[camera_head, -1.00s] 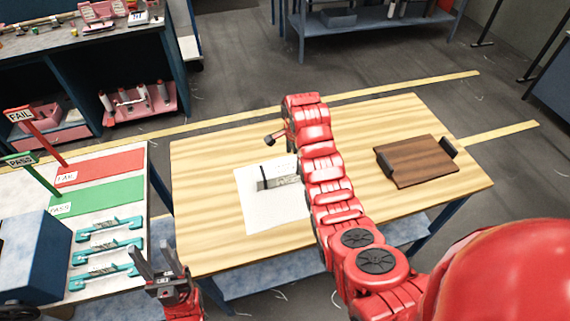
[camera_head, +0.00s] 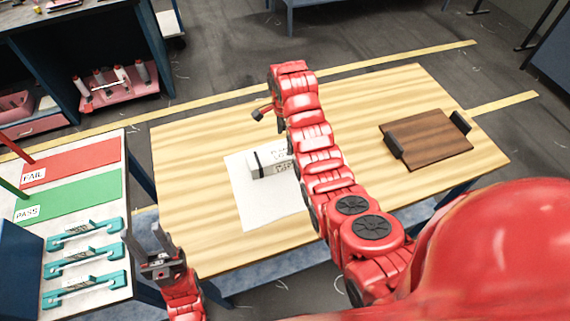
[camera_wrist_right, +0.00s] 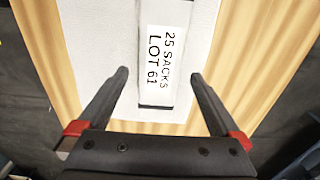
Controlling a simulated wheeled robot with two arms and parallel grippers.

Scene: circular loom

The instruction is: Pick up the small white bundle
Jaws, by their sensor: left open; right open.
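The small white bundle (camera_head: 267,164) lies on a white sheet (camera_head: 257,213) on the wooden table; it has a dark band at one end. Part of its right end is hidden by my right arm in the head view. In the right wrist view the bundle (camera_wrist_right: 157,65) shows a label reading "25 SACKS LOT 61". My right gripper (camera_wrist_right: 159,75) is open, with the bundle between its fingers in the picture and no visible contact. My left gripper (camera_head: 146,236) is open and empty, near the table's front left corner.
A brown board with dark handles (camera_head: 427,139) sits at the table's right. A side table at left holds a red FAIL area (camera_head: 75,162), a green PASS area (camera_head: 70,197) and several teal tools (camera_head: 85,258). The wooden table's far left is clear.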

